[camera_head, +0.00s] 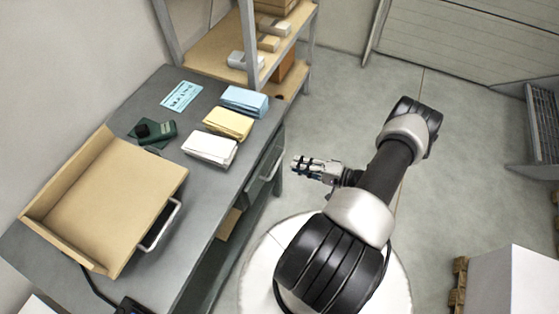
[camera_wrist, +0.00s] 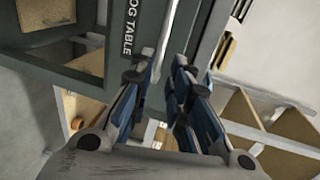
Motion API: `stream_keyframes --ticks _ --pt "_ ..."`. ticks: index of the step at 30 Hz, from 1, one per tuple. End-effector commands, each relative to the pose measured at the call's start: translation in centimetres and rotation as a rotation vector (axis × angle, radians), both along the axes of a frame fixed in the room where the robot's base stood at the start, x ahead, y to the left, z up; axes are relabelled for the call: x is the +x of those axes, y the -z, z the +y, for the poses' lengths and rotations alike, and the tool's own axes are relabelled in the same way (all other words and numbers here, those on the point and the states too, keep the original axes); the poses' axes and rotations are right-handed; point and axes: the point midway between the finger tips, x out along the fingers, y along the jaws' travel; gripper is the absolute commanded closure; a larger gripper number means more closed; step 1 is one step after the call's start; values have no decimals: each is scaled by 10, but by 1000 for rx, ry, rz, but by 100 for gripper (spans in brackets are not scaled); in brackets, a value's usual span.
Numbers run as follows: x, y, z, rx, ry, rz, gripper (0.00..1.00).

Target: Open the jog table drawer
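The jog table is the dark grey bench (camera_head: 185,215) at the left in the head view. Its drawer front (camera_head: 262,172) is under the right edge of the top and looks about flush with it. In the wrist view, the dark front carries a label ending "OG TABLE" (camera_wrist: 129,28), with a pale bar, probably the handle (camera_wrist: 164,32), beside it. My gripper (camera_head: 296,165) is just right of the drawer front, fingers pointing at it. Contact with the handle does not show.
A shelf unit (camera_head: 215,50) stands behind. Open floor (camera_head: 340,110) lies right of the table.

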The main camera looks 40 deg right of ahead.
Motion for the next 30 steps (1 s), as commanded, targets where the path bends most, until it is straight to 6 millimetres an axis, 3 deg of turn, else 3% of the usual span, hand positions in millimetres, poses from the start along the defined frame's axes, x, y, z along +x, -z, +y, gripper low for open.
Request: stream_keyframes --ticks 6,12,25,30 --pt "42 11 19 0 -6 0 83" --pt "67 16 28 -1 -2 0 83" --pt "76 17 31 0 0 0 83" --pt "75 17 31 0 0 0 94"
